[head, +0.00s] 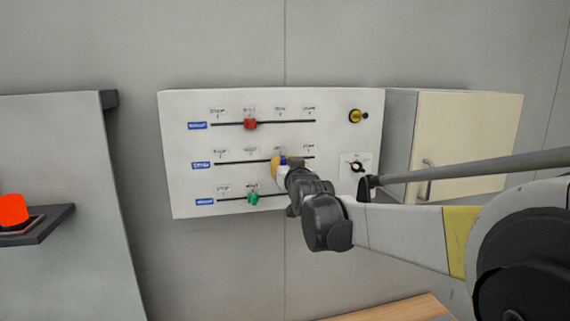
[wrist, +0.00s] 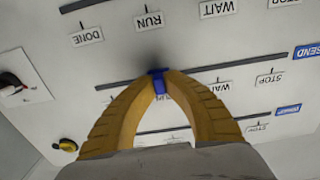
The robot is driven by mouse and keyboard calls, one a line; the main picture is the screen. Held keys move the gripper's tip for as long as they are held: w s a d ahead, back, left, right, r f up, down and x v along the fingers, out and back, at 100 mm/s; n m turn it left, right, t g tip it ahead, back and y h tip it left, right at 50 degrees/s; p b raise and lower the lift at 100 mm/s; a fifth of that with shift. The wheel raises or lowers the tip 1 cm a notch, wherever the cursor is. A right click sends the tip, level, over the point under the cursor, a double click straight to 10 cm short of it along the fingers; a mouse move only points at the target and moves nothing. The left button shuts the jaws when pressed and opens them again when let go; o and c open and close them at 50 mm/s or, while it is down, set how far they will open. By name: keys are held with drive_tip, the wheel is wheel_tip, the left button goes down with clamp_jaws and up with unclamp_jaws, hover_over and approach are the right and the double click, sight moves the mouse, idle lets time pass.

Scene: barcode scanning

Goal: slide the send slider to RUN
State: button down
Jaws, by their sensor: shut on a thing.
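A white slider panel (head: 340,110) hangs on the wall. The send slider's blue knob (wrist: 158,80) is on the middle slot, and my gripper (wrist: 160,78) is shut on it, one yellow finger on each side. In the upside-down wrist view, the SEND plate (wrist: 308,50) is at the slot's right end. The STOP label (wrist: 270,78) and WAIT label (wrist: 220,87) lie between that plate and the knob. The knob is level with the third label, which is mostly hidden between my fingers and unreadable. In the head view my gripper (head: 280,163) largely covers the knob.
A red knob (head: 250,125) is on the top slot and a green knob (head: 253,199) on the bottom slot, close below my gripper. A yellow-and-black knob (head: 356,116) and a black rotary knob (head: 356,167) are at the right. A cream cabinet (head: 468,135) stands beside the panel.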

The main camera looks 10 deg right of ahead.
drive_tip(key=shift+a, duration=0.1)
drive_tip(key=c, duration=1.5)
unclamp_jaws()
drive_tip(key=shift+w, duration=0.1)
drive_tip(key=shift+o, duration=0.2)
drive_tip(key=s, duration=1.2)
drive_tip(key=s+f+g+b, duration=0.3)
drive_tip(key=s+f+b, duration=0.7)
drive_tip(key=f, duration=1)
drive_tip(key=s+f+g+b, duration=0.4)
drive_tip(key=s+f+b, duration=0.6)
drive_tip(key=f+b, duration=0.5)
drive_tip(key=s+f+g+b, duration=0.4)
drive_tip(key=s+f+b, duration=0.6)
drive_tip(key=f, duration=1.7)
drive_tip(key=b, duration=0.3)
drive_tip(key=shift+f, duration=0.15)
